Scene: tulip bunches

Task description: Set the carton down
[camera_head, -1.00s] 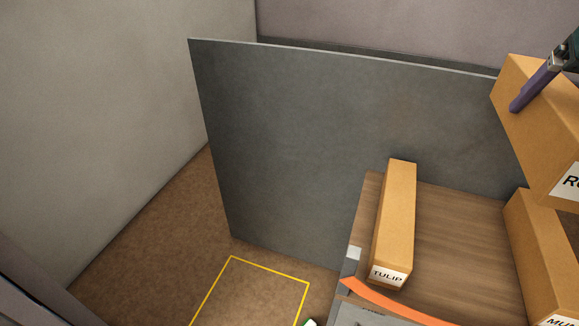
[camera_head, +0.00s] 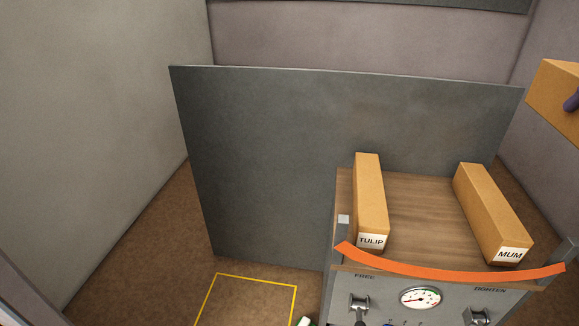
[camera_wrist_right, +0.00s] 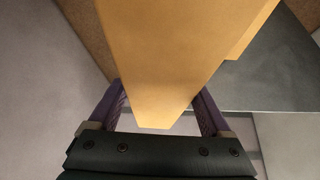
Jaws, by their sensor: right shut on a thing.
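The held tan carton (camera_head: 553,88) is at the right edge of the head view, in the air and partly cut off. In the right wrist view the carton (camera_wrist_right: 178,40) lies between the two purple fingers of my right gripper (camera_wrist_right: 159,92), which is shut on it. A purple finger of the right gripper (camera_head: 572,103) shows against the carton in the head view. The carton's label is out of view now. My left gripper is not in view.
A wooden-topped cart (camera_head: 420,215) holds a TULIP carton (camera_head: 370,195) at left and a MUM carton (camera_head: 490,210) at right, with bare wood between. An orange strap (camera_head: 450,270) crosses its front. A grey panel (camera_head: 300,165) stands behind. A yellow floor outline (camera_head: 255,279) is left.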

